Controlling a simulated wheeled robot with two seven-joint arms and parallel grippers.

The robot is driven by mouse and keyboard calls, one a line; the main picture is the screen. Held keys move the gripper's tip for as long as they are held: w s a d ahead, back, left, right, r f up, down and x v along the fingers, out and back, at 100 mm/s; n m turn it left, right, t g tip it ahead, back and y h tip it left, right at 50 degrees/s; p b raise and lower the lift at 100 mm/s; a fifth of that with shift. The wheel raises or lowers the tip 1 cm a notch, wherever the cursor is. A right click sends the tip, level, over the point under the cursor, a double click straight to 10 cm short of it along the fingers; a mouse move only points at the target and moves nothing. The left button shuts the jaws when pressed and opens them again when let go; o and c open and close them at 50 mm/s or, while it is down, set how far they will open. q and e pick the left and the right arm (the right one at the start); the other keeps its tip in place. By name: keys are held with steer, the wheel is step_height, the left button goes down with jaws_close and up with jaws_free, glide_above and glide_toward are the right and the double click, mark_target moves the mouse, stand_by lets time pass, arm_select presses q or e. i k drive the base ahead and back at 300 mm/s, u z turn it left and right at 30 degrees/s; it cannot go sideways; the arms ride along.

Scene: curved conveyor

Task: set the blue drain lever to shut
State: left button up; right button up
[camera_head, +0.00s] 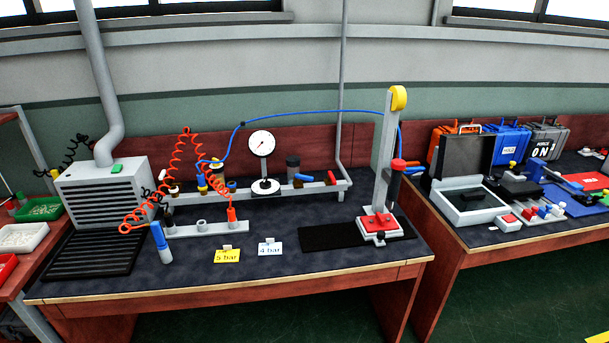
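A small blue lever (304,177) sits on the grey pipe manifold (262,191) at the back of the workbench. It looks nearly level, pointing roughly along the pipe, with a slight tilt. It is too small to tell its exact setting. A red lever (332,178) stands just to its right on the same pipe. A round white gauge (262,143) on a stem stands to its left. Neither of my grippers shows in this view.
A tall grey press (384,150) with a yellow top stands at the right of the bench. Coiled red hoses (158,205) and a blue-grey cylinder (160,242) are at the left. Yellow (227,256) and white (270,249) cards stand in front.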

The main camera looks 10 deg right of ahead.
mark_target(298, 176)
steer(key=u, duration=0.3)
steer(key=k, duration=0.25)
steer(key=z, duration=1.2)
steer(key=i, duration=0.9)
steer(key=u, duration=0.4)
steer(key=i, duration=0.65)
steer(key=u, duration=0.5)
